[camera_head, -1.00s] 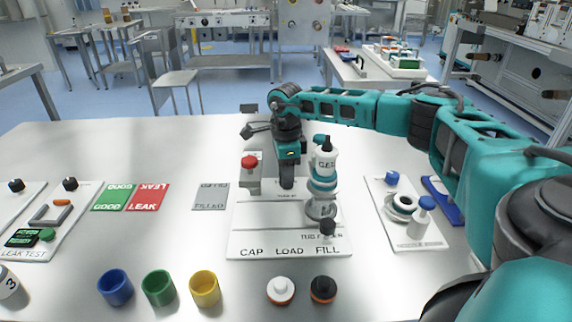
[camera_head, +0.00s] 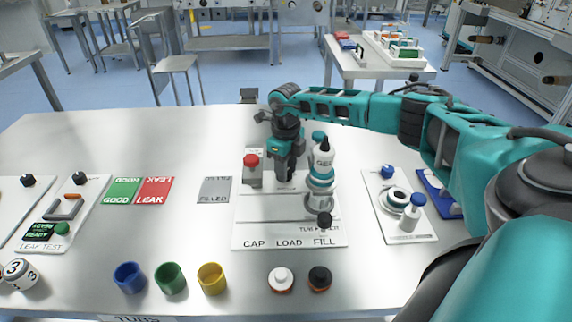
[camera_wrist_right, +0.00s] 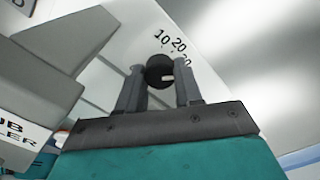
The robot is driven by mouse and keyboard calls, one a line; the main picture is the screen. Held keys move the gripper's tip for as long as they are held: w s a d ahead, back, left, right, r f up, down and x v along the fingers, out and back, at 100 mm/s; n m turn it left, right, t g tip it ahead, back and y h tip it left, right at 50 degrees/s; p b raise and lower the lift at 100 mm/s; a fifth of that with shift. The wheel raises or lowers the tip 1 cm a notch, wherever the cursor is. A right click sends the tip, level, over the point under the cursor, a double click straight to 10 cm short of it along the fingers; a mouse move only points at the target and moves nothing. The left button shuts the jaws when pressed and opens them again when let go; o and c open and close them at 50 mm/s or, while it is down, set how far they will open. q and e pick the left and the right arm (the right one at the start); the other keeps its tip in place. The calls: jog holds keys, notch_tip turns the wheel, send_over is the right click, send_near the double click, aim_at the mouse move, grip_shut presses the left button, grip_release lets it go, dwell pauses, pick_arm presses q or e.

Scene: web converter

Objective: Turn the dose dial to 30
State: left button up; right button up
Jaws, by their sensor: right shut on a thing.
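The dose dial (camera_wrist_right: 160,72) is a small round black knob with a white mark, on a pale panel in the right wrist view. Printed numbers 10 and 20 arc above it, with a partly hidden number to their right. The white mark lies on the knob's right part; its exact reading is unclear. My right gripper (camera_wrist_right: 158,88) is shut on the dial, one finger on each side. In the head view my right gripper (camera_head: 284,180) points down just left of the white and teal tub filler (camera_head: 320,165), and the dial cannot be made out there. My left gripper is not in view.
The filler stands on a white CAP LOAD FILL board (camera_head: 265,236), with a red-topped post (camera_head: 251,165) to the left. Blue (camera_head: 130,278), green (camera_head: 170,278) and yellow (camera_head: 211,278) cups stand in front. A parts board (camera_head: 385,225) lies right.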

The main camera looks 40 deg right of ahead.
dwell(0.4)
jog(key=o, duration=1)
jog(key=shift+o, duration=0.2)
notch_tip(320, 180, up, 13)
dwell(0.4)
